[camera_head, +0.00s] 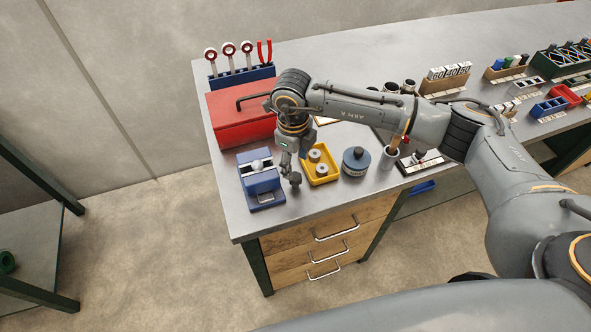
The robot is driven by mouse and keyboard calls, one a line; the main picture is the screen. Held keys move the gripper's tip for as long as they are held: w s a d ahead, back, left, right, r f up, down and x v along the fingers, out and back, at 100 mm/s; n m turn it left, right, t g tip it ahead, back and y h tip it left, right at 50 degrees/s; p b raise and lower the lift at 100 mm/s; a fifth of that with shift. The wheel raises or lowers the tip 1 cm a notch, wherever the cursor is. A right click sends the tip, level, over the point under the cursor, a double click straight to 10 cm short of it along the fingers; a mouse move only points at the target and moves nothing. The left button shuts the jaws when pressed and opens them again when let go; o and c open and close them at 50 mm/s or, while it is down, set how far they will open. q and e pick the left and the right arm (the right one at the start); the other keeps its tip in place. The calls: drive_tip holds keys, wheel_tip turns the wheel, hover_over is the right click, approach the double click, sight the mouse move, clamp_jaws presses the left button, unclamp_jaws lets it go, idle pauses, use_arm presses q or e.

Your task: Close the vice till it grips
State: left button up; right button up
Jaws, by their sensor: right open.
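The vice (261,183) is a blue block with a pale metal part on top, standing near the left front corner of the metal workbench. My right gripper (290,178) points down just to the right of the vice, between it and a yellow tray. It is open and holds nothing that I can see. Whether it touches the vice I cannot tell. The vice's handle is not clearly visible, and the jaw gap is too small to make out. My left gripper is not in view.
A red toolbox (236,118) stands behind the vice. The yellow tray (333,175) with metal cylinders, a dark round tin (355,163) and a cup (388,158) stand to the right. The bench's front edge (236,236) is close, with some bare metal around the vice.

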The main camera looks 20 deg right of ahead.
sight(295, 177)
wheel_tip(295, 177, down, 6)
drive_tip(key=shift+f+p, duration=0.1)
drive_tip(key=shift+p, duration=0.55)
drive_tip(key=shift+c, duration=0.4)
drive_tip(key=c, duration=1.1)
